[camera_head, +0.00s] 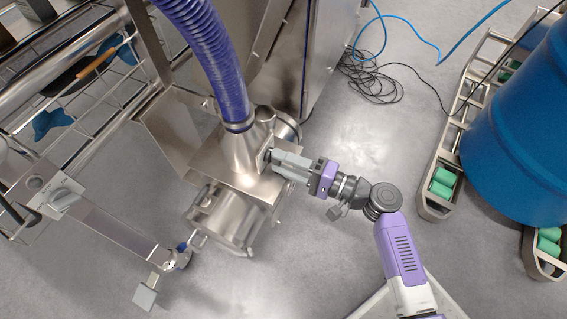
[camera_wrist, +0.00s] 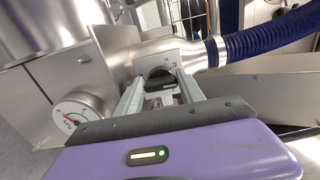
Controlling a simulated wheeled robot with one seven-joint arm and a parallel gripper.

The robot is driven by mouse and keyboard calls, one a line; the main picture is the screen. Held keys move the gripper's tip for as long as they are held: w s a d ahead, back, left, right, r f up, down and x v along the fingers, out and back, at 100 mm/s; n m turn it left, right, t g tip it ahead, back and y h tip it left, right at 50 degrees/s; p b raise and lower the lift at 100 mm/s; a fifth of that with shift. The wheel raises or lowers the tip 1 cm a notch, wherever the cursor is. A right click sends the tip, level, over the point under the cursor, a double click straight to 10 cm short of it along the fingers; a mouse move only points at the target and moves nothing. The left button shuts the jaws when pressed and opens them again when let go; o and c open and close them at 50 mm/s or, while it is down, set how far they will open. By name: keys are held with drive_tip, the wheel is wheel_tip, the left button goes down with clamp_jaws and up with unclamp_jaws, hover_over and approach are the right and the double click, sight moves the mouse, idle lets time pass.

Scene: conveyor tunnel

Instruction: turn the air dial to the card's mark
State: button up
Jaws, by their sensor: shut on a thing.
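The air dial (camera_wrist: 160,76) is a black knob on a pale plate (camera_wrist: 152,58) with small marks around it, on the side of a steel housing. In the wrist view my gripper (camera_wrist: 161,84) has its two grey fingers on either side of the knob, shut on it. In the head view my gripper (camera_head: 272,158) reaches the housing's right side from the right, and the dial is mostly hidden there. The marks are too small to read, and I cannot make out a card for sure.
A purple ribbed hose (camera_head: 207,52) rises from the steel housing (camera_head: 225,160). A blue drum (camera_head: 520,130) stands at the right, and cables (camera_head: 375,80) lie on the floor.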

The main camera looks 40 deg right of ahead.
drive_tip(key=shift+f, duration=0.1)
idle(0.3)
drive_tip(key=o, duration=1.4)
drive_tip(key=shift+c, duration=0.2)
